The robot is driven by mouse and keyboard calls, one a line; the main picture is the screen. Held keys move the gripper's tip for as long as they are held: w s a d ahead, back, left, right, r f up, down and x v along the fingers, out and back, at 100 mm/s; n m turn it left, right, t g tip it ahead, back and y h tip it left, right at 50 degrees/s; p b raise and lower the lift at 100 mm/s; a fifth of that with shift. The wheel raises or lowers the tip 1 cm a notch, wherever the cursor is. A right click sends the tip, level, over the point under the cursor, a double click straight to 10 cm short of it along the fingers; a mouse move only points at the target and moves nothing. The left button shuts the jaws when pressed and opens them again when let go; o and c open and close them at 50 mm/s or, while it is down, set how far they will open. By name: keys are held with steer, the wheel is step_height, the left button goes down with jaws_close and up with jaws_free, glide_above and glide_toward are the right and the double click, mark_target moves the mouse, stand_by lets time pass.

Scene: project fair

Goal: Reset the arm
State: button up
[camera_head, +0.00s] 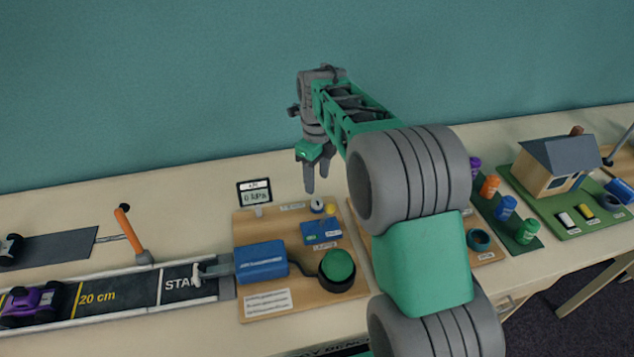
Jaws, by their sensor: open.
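My arm rises from the bottom right of the view in green and grey links and reaches over the table. My gripper (316,178) hangs fingers down, open and empty, above the back part of a wooden project board (247,222). Its two grey fingers are apart, and nothing is between them. The fingertips appear above the board's small parts, and I see no contact. My thick forearm and elbow hide the middle right of the table and part of a second board.
The first board holds a blue box (261,261), a green button (337,265) and a small display (255,193). A track (120,290) with a purple car (28,303) lies left; an orange lever (129,231) stands behind it. A model house (553,165) and colored cylinders stand right.

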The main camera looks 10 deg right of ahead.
steer(key=s+r+n+t, duration=0.1)
steer(key=s+n, duration=0.6)
steer(key=n, duration=0.1)
steer(key=s+r+n+t, duration=0.1)
steer(key=s+n, duration=0.7)
steer(key=n, duration=0.1)
steer(key=s+r+n+t, duration=0.1)
steer(key=s+n, duration=0.6)
steer(key=n, duration=0.2)
steer(key=shift+s+a, duration=0.1)
steer(key=shift+s, duration=0.05)
steer(key=shift+s+f+n+t, duration=0.3)
steer(key=shift+s+f+n, duration=0.1)
steer(key=shift+n, duration=0.3)
